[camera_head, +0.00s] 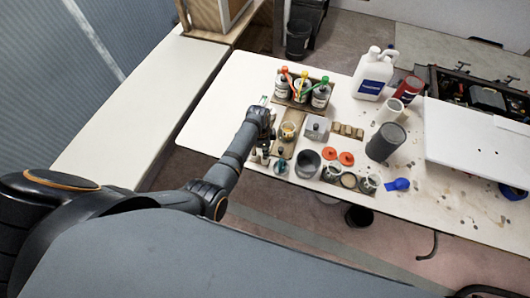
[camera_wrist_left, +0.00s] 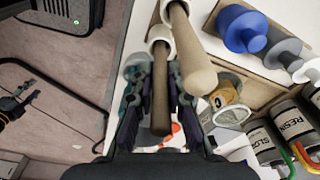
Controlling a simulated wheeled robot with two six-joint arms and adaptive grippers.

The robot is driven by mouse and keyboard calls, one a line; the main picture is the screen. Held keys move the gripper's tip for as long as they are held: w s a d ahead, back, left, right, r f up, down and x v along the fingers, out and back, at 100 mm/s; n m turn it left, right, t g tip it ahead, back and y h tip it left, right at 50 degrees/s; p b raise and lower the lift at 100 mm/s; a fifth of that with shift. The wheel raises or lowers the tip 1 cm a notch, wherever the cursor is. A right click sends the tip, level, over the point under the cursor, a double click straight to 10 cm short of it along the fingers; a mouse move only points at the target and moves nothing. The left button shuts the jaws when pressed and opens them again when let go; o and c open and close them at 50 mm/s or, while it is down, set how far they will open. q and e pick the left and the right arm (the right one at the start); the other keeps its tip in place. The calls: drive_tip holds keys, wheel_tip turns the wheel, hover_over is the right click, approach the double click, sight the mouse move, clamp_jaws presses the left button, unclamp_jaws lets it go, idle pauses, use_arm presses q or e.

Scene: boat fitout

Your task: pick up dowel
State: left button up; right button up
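Two wooden dowels show in the wrist view. The darker brown dowel (camera_wrist_left: 161,98) runs between the two fingers of my left gripper (camera_wrist_left: 162,95), which lie close against both its sides. Its far end sits in a pale ring-shaped holder (camera_wrist_left: 159,35). The lighter dowel (camera_wrist_left: 191,58) stands beside it on the right, outside the fingers. My right gripper is in neither view.
The white table (camera_head: 228,95) holds bottles with coloured tops (camera_head: 302,90), a dark grey cylinder (camera_head: 385,142), a grey cup (camera_head: 307,162), a white jug (camera_head: 373,73) and orange lids (camera_head: 346,158). In the wrist view an amber jar (camera_wrist_left: 224,97) and blue knob (camera_wrist_left: 241,28) lie close right.

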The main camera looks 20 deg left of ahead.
use_arm(q)
clamp_jaws()
drive_tip(key=shift+r, duration=0.1)
